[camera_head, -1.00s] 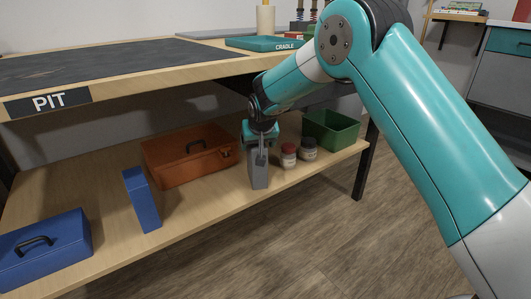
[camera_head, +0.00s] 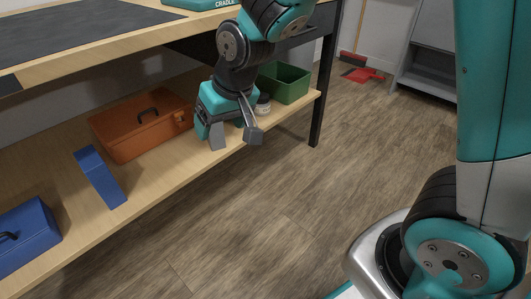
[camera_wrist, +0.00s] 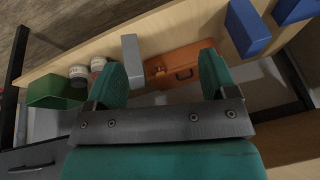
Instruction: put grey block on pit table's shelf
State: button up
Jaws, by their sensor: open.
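The grey block (camera_head: 217,138) stands upright on the wooden pit table's shelf (camera_head: 165,165), near its front edge and right of the orange toolbox. My gripper (camera_head: 228,136) is open beside and above it and hides its upper part in the head view. In the wrist view the grey block (camera_wrist: 131,58) shows beyond the jaws, closer to the left finger, with open space between my two fingers (camera_wrist: 163,80). Nothing is held. Whether a finger touches the block cannot be told.
The orange toolbox (camera_head: 143,125), blue block (camera_head: 100,177), blue toolbox (camera_head: 25,237) and green bin (camera_head: 285,82) stand on the shelf. Two jars, one red-lidded (camera_wrist: 98,64), are beside the green bin. A black table leg (camera_head: 325,80) stands at right. The floor in front is clear.

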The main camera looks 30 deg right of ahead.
jog(key=s+r+n+g+y, duration=0.1)
jog(key=s+r+n, duration=0.1)
jog(key=s, duration=0.8)
jog(key=s+r+n+g, duration=0.2)
jog(key=s+r+n, duration=0.1)
jog(key=s, duration=0.7)
jog(key=shift+s+a+r+g+y, duration=0.2)
jog(key=shift+s+r+g+y, duration=0.15)
jog(key=shift+r, duration=0.5)
